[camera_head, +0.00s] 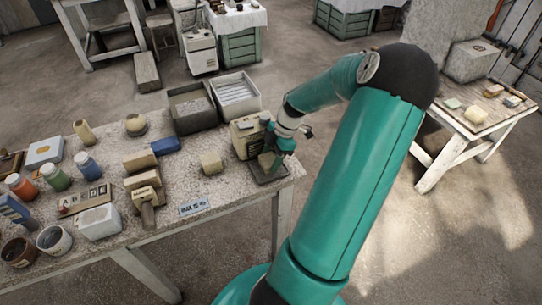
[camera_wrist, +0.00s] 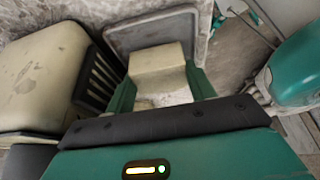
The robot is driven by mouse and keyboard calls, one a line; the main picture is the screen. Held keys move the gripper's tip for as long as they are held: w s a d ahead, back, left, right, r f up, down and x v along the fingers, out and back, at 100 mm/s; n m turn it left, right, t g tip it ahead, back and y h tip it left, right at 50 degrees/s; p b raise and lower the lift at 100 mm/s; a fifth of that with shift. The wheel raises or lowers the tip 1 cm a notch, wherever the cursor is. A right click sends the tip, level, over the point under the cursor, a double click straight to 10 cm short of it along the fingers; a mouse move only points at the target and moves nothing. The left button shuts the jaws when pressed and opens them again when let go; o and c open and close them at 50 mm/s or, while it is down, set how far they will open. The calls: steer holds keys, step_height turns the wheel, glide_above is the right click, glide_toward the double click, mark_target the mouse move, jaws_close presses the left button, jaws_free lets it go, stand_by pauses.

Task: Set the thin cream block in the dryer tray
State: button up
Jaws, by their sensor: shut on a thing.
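My gripper (camera_head: 271,164) is at the right end of the long table, beside the cream dryer box (camera_head: 245,138). In the wrist view its two green fingers (camera_wrist: 161,84) are shut on a cream block (camera_wrist: 158,60). The grey dryer tray (camera_wrist: 118,38), with a raised rim, lies beneath and behind the block in that view. In the head view the tray (camera_head: 274,178) shows as a dark flat shape at the foot of the dryer, under my gripper. The block is mostly hidden by the fingers there. I cannot tell whether it touches the tray.
The dryer's vented side (camera_wrist: 98,80) is close to the left of my fingers. Another pale block (camera_head: 211,163) stands alone on the table to the left. Grey bins (camera_head: 192,108) stand behind. Stacked blocks (camera_head: 142,161), a blue block (camera_head: 166,145) and paint jars (camera_head: 54,176) lie further left.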

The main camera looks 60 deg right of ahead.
steer(key=shift+f, duration=0.6)
steer(key=o, duration=1.2)
steer(key=shift+r, duration=2.05)
